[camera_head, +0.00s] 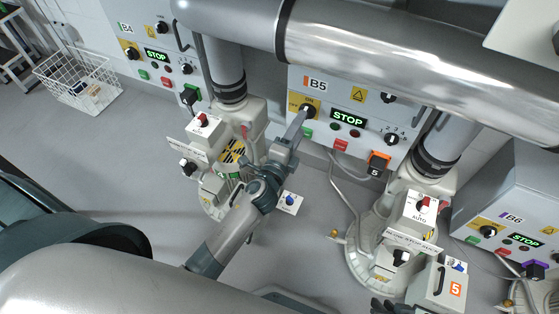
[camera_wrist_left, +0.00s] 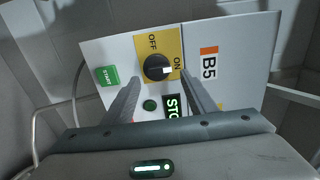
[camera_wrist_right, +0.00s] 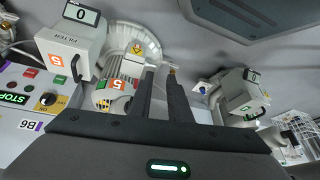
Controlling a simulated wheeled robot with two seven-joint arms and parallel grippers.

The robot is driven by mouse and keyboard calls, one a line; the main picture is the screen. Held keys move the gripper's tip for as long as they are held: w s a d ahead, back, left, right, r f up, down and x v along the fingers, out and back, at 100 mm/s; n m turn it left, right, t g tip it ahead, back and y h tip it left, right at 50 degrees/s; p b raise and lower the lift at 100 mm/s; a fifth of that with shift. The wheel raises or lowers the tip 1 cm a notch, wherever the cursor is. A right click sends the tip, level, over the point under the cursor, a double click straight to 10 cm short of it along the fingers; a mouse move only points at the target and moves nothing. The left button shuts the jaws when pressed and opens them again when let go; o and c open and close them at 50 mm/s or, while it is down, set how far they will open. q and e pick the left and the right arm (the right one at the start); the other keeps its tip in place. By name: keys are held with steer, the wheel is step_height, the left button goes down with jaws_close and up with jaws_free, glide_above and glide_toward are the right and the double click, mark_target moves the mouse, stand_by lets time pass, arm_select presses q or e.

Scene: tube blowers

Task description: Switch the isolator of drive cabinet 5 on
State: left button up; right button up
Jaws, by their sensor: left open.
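Drive cabinet 5, marked B5 (camera_head: 316,84), stands at centre right in the head view. Its isolator is a black rotary knob (camera_head: 308,110) on a yellow plate marked OFF and ON. In the left wrist view the knob (camera_wrist_left: 157,67) shows its white pointer turned toward the ON side. My left gripper (camera_head: 301,118) is at the knob; the left wrist view shows its fingers (camera_wrist_left: 160,85) open, one on each side below the knob, contact unclear. The green STOP display (camera_head: 348,118) is lit. My right gripper (camera_wrist_right: 162,72) has a narrow gap between its fingers and holds nothing.
Cabinet B4 (camera_head: 126,28) is at upper left and cabinet B6 (camera_head: 513,218) at right. Blower units (camera_head: 418,207) with large grey pipes stand in front of B5. A white wire basket (camera_head: 78,80) is on the floor at left. Open grey floor lies at left.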

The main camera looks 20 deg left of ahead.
arm_select(q)
steer(key=s+b, duration=0.1)
steer(key=s, duration=1.3)
steer(key=shift+a, duration=0.2)
arm_select(e)
steer(key=shift+w+a+r+t+y, duration=0.1)
steer(key=shift+w+a+t+y, duration=0.2)
steer(key=shift+w+a+t, duration=0.35)
steer(key=shift+s+a, duration=0.1)
steer(key=shift+a, duration=0.05)
